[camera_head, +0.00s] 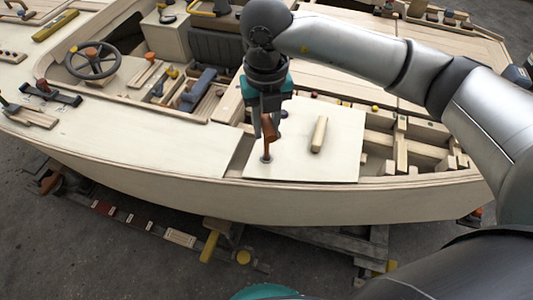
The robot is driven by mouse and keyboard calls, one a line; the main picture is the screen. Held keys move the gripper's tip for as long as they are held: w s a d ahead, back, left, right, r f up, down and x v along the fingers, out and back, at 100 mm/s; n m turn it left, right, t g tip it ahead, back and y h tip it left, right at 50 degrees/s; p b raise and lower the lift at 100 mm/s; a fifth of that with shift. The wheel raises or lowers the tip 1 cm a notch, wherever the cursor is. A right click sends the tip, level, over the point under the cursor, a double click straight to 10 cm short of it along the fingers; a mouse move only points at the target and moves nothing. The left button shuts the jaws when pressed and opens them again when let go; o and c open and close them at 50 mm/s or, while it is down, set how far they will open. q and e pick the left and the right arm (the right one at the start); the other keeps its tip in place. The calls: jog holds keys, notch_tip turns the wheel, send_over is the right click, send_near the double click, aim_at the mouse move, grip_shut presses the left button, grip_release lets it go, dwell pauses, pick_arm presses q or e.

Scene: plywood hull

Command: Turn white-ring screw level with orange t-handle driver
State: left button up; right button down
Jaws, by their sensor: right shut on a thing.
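My right gripper (266,117) reaches down from above and is shut on the orange t-handle driver (269,130). The driver stands roughly upright, with its lower end (265,157) at the left front part of a pale plywood panel (340,165). The white-ring screw cannot be made out; the driver's tip covers that spot, and I cannot tell how far the screw stands out. My left gripper is not in view.
A pale wooden block (319,134) stands on the panel right of the driver. Open hull framing (400,140) lies further right. A steering wheel (93,60) and a black seat (215,48) are at the left and back. The left deck (130,125) is mostly clear.

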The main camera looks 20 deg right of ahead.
jog(key=m+p, duration=0.1)
jog(key=m, duration=0.3)
jog(key=shift+w+r+p, duration=0.1)
jog(key=shift+p, duration=0.25)
jog(key=shift+m, duration=0.9)
